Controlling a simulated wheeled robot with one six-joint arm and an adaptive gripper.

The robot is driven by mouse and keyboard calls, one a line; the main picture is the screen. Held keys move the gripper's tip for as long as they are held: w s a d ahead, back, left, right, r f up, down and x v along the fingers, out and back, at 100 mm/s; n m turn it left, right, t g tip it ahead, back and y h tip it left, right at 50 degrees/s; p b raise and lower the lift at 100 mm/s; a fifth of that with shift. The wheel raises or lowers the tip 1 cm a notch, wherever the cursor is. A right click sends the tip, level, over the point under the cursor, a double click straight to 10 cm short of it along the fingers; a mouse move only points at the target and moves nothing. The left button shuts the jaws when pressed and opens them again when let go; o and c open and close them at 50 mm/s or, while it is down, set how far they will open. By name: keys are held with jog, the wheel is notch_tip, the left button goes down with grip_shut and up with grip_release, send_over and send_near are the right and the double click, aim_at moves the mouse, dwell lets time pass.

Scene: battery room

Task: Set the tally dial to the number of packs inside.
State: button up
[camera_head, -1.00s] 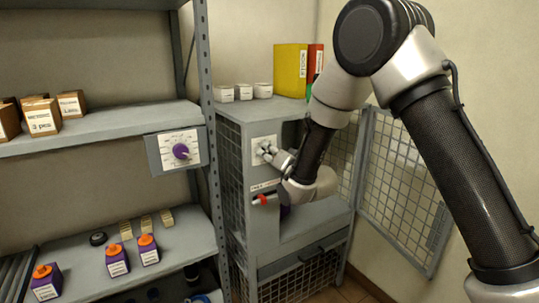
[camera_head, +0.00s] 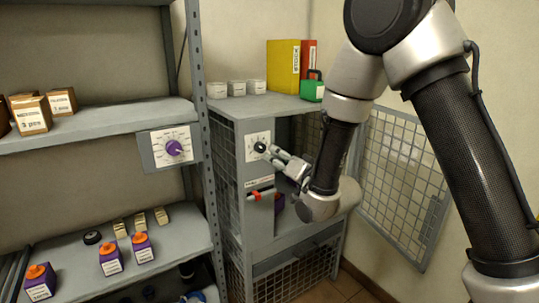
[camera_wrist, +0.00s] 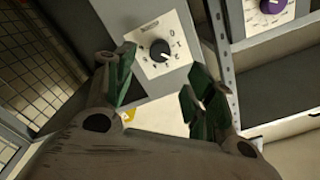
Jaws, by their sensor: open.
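A black dial knob (camera_head: 260,147) sits on a white numbered plate on the cage cabinet's front post. In the wrist view the black knob (camera_wrist: 160,50) shows clear of the fingers; its setting is too small to read surely. My gripper (camera_head: 271,153) is open and empty, just right of and in front of this knob. In the wrist view my open gripper (camera_wrist: 158,76) has its fingers spread below the knob. A purple pack (camera_head: 279,203) partly shows inside the cabinet; the rest of the interior is hidden by the post and my arm.
A purple dial (camera_head: 173,148) is on the open shelf's panel. Orange-capped purple packs (camera_head: 110,255) stand on the lower shelf. A red handle (camera_head: 262,195) juts below the black knob. The mesh door (camera_head: 400,190) stands open at right. Binders (camera_head: 284,67) are on top.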

jog(key=v, duration=0.2)
jog(key=shift+s+d, duration=0.2)
jog(key=shift+s, duration=0.05)
